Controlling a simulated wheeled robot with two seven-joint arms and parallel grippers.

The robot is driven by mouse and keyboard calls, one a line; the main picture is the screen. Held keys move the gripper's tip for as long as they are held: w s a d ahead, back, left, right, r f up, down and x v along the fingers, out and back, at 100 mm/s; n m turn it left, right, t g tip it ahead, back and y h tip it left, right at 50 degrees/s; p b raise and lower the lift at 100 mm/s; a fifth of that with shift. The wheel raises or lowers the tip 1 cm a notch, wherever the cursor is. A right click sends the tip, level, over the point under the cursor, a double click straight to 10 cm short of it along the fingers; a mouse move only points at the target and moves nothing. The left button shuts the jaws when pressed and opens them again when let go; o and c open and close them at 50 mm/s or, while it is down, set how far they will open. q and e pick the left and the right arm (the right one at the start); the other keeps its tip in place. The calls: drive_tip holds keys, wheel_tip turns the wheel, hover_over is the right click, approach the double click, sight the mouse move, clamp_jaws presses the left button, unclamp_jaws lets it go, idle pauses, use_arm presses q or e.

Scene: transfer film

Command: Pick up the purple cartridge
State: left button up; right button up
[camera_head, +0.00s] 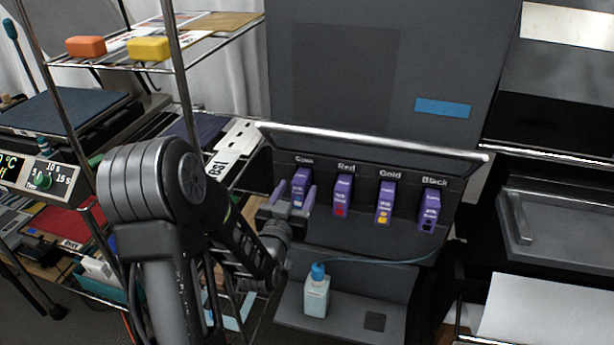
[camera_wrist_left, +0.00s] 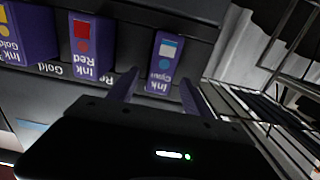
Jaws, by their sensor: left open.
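Several purple ink cartridges stand in a row in the dark printer bay. The one under the "Cyan" label (camera_head: 301,178) is at the left end. The red (camera_head: 343,192), gold (camera_head: 386,200) and black (camera_head: 432,208) ones follow to the right. My left gripper (camera_head: 293,197) is open in front of the cyan cartridge, with one purple finger towards each side of it. In the left wrist view the cyan cartridge (camera_wrist_left: 165,60) shows between and beyond the open fingers (camera_wrist_left: 158,92). I cannot tell whether the fingers touch it. My right gripper is not in view.
The red cartridge (camera_wrist_left: 90,45) is close beside one finger in the left wrist view. A bottle with a blue cap (camera_head: 316,292) stands on the ledge below the bay. A wire rack (camera_head: 180,75) stands at the left. The bay's raised flap (camera_head: 370,145) hangs above the cartridges.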

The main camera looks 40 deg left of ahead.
sight(307, 177)
use_arm(q)
drive_tip(key=shift+p+x, duration=0.3)
drive_tip(key=shift+x, duration=1.7)
clamp_jaws()
